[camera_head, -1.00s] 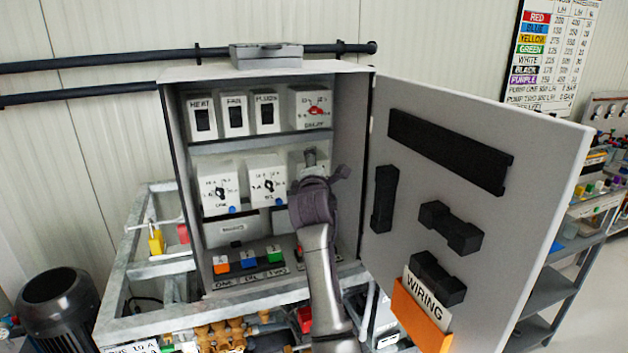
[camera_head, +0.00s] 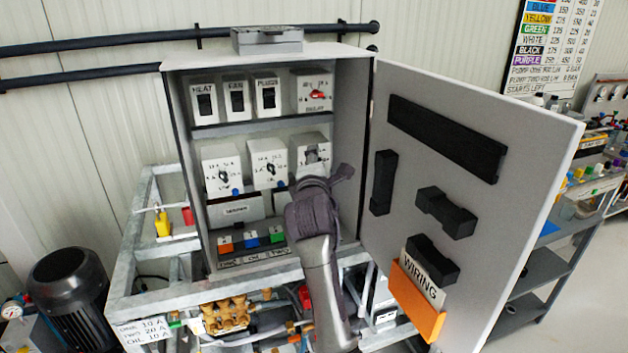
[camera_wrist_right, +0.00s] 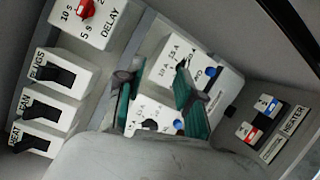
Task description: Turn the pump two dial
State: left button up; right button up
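The pump two dial (camera_head: 322,143) is the rightmost of three white dial boxes on the middle shelf of the open grey cabinet. My right gripper partly covers it in the head view. My right gripper (camera_head: 328,164) reaches in from below, its fingers at the front of this box. In the right wrist view my right gripper (camera_wrist_right: 155,85) has its teal-padded fingers spread apart. The dial box (camera_wrist_right: 168,58), marked 10 A, 15 A, 20 A, lies behind them. Its black knob is close to the right-hand fingertip; contact cannot be told. My left gripper is not in view.
Two similar dials, one (camera_head: 221,168) and the middle one (camera_head: 269,163), stand to the left. Above are switches and the red delay dial (camera_head: 315,93). The open cabinet door (camera_head: 470,190) bounds the right side. A heater switch box (camera_wrist_right: 262,125) sits nearby.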

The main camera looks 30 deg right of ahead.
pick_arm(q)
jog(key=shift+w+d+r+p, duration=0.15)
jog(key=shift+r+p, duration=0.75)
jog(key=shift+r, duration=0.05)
pick_arm(e)
jog(key=v, duration=0.8)
jog(key=shift+s+a+f, duration=0.2)
jog(key=shift+s+a, duration=0.1)
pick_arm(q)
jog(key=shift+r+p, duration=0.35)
